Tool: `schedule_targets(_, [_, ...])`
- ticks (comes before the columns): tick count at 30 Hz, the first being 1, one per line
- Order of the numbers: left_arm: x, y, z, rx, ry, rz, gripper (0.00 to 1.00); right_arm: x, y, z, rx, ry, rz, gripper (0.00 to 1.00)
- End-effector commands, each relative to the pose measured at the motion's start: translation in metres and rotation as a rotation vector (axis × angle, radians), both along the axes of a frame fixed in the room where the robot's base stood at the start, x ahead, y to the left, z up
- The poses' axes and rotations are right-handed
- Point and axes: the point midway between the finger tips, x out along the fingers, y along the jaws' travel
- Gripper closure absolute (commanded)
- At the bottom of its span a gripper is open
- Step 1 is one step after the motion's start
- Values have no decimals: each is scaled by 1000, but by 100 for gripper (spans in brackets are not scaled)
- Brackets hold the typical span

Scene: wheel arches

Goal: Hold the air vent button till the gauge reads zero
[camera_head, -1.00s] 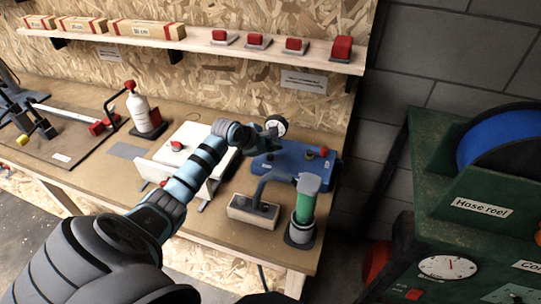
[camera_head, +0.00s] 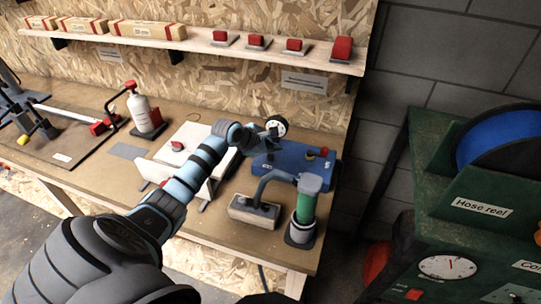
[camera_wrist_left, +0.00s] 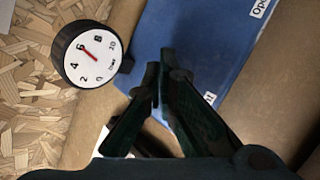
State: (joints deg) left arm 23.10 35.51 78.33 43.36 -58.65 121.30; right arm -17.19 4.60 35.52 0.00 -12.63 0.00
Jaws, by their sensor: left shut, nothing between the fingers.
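A blue unit (camera_head: 284,167) stands on the workbench. Its round white gauge (camera_head: 277,126) shows beside my gripper, and also large at the upper left of the left wrist view (camera_wrist_left: 93,54). There the red needle points at about 6. A red knob (camera_head: 324,151) stands at the right of the unit; I cannot tell whether it is the air vent button. My left gripper (camera_head: 271,136) is over the left part of the unit. Its fingers (camera_wrist_left: 161,82) are closed together and empty in the left wrist view. Whatever lies under the fingertips is hidden. My right gripper is not in view.
A green cylinder (camera_head: 305,207) stands in front of the unit, next to a block with a curved arm (camera_head: 254,212). A white box (camera_head: 194,150) is left of it. A shelf (camera_head: 200,45) runs above. A green hose reel cabinet (camera_head: 440,225) stands right.

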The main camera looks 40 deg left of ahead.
Motion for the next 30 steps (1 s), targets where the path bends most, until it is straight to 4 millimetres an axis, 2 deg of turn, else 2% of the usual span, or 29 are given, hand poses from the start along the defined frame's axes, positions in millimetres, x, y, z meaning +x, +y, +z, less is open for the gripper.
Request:
schedule_targets(7, [0, 0, -6, -1, 1, 1, 100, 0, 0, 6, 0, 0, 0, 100])
schedule_targets(30, [0, 0, -13, 0, 1, -1, 100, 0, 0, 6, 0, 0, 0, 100])
